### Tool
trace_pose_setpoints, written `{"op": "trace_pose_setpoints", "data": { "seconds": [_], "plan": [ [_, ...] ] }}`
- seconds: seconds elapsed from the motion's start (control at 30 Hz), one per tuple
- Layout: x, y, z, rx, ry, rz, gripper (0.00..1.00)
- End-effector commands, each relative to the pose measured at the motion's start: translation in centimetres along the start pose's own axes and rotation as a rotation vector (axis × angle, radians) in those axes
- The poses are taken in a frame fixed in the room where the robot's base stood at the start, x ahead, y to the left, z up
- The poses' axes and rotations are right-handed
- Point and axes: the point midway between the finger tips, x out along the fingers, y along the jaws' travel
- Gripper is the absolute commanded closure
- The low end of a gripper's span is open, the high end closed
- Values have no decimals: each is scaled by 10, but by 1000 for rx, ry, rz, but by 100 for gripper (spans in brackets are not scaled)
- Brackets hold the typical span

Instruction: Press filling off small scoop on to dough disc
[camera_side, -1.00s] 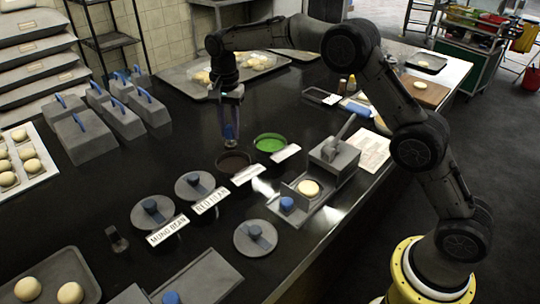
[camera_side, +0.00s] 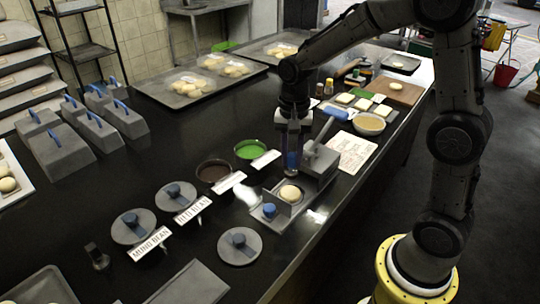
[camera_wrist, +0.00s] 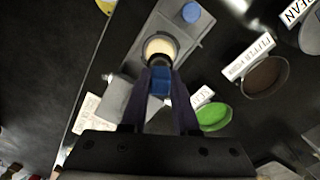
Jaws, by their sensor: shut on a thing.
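My gripper (camera_side: 292,163) is shut on the blue handle of the small scoop (camera_wrist: 158,82), seen in the wrist view. In the side view the gripper hangs over the grey press stand, just behind the dough disc. The pale dough disc (camera_side: 290,193) sits on the grey stand (camera_side: 308,195); it also shows in the wrist view (camera_wrist: 160,45), partly covered by the scoop. The scoop's dark end overlaps the lower part of the disc in the wrist view. I cannot tell whether it touches, or see any filling on it.
A dark filling bowl (camera_side: 213,171) and a green filling bowl (camera_side: 249,149) stand left of the stand with label cards. The counter's right edge is near.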

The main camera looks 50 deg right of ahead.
Motion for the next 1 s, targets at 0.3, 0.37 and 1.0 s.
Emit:
{"op": "trace_pose_setpoints", "data": {
  "seconds": [0.3,0.37,1.0],
  "plan": [
    [14,1,-4,11,5,-8,100],
    [20,1,-4,11,6,-8,100],
    [56,0,-4,10,7,-11,100]
  ]
}}
